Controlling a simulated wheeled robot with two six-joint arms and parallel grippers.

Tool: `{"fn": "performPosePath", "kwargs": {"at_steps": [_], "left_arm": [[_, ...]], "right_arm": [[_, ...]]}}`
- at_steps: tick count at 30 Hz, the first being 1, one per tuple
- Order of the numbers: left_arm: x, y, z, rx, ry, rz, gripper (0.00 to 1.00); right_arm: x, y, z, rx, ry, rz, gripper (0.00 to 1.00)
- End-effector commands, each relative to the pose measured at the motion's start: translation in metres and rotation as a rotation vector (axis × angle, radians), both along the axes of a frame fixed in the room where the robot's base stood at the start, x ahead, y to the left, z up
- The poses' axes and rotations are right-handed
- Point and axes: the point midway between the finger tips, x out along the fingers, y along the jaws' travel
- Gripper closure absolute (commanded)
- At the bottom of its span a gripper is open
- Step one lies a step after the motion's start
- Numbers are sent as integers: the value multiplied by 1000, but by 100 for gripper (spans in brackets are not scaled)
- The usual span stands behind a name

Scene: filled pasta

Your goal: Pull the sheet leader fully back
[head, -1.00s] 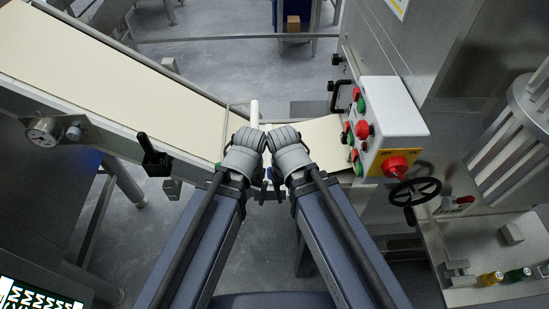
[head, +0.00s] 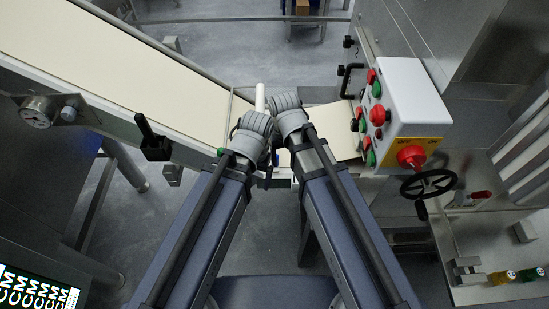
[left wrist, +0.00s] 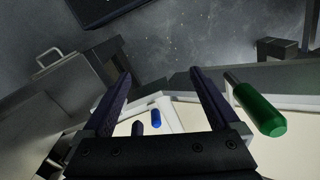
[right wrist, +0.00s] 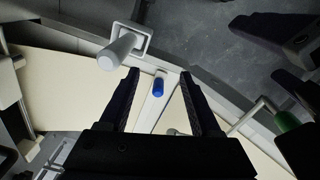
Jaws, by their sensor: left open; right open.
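A cream sheet (head: 120,65) lies along the sloping conveyor at the left. Another cream stretch (head: 325,117) lies by the control box; I cannot tell which part is the leader. My left gripper (left wrist: 159,75) and right gripper (right wrist: 158,73) are close together at the conveyor's near edge, by the gap between the stretches. Both are open. In the right wrist view a blue peg (right wrist: 158,87) appears between the fingers; whether they touch it is unclear. The peg also shows in the left wrist view (left wrist: 156,118). In the head view, my wrists hide most of the fingers.
A green-ended handle (left wrist: 260,110) is right of my left fingers. A grey-capped post (right wrist: 118,50) stands near my right fingers. A black lever (head: 152,138) is on the conveyor's near side. The control box (head: 405,100) and black handwheel (head: 428,183) are at the right.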

Motion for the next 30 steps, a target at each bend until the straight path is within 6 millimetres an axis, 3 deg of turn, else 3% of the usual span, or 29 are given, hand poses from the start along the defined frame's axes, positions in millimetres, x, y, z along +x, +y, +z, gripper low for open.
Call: {"fn": "performPosePath", "kwargs": {"at_steps": [1,9,13,23,30], "left_arm": [[0,0,-8,0,0,-3,5],[0,0,-31,0,2,-18,5],[0,0,-38,-1,3,-25,5],[0,0,-41,-1,3,-29,5],[0,0,-58,-1,3,-29,5]], "right_arm": [[15,5,-8,3,3,-8,36],[71,24,-31,19,16,-55,36],[90,31,-38,25,22,-75,36],[95,33,-41,28,24,-83,36],[94,33,-58,28,24,-82,36]]}}
